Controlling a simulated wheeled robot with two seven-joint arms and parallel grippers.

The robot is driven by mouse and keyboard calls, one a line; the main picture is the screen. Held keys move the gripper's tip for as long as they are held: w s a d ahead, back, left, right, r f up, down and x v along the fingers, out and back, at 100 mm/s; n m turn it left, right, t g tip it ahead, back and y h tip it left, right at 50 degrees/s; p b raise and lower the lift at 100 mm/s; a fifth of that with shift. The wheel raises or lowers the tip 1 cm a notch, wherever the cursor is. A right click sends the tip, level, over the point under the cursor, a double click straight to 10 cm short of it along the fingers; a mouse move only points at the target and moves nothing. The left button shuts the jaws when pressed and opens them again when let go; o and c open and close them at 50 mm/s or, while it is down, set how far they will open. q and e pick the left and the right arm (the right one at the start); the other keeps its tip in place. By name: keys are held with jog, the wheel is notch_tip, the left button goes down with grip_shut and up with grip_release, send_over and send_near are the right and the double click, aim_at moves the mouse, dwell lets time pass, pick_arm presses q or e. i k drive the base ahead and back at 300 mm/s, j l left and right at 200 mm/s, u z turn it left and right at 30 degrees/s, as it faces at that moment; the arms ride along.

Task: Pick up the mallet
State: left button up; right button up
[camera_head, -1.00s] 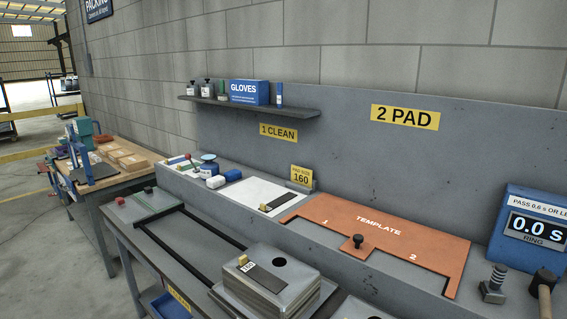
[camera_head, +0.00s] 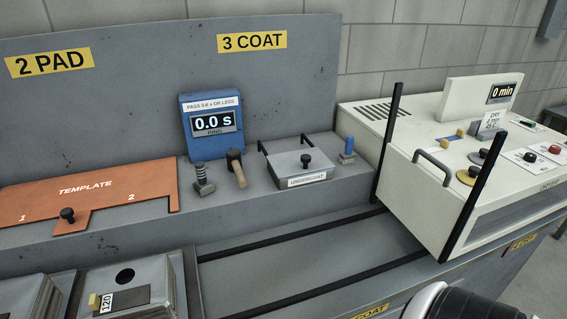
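The mallet (camera_head: 236,167) stands on the grey ledge in front of the blue timer box, with a dark head and a light wooden handle that leans down toward the front. A dark, ribbed bolt-like piece stands just left of it. A white and black part of my own arm shows at the bottom edge, right of centre.
The blue timer box (camera_head: 212,124) reads 0.0 s. A lidded metal tray (camera_head: 300,168) sits right of the mallet. The orange template (camera_head: 120,190) lies left. A large cream dryer (camera_head: 430,195) with black posts stands right. Two black rails (camera_head: 300,237) cross the lower bench.

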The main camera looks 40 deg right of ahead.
aim_at(233, 155)
jog(key=z, duration=1.1)
jog(key=u, duration=1.6)
jog(key=z, duration=1.6)
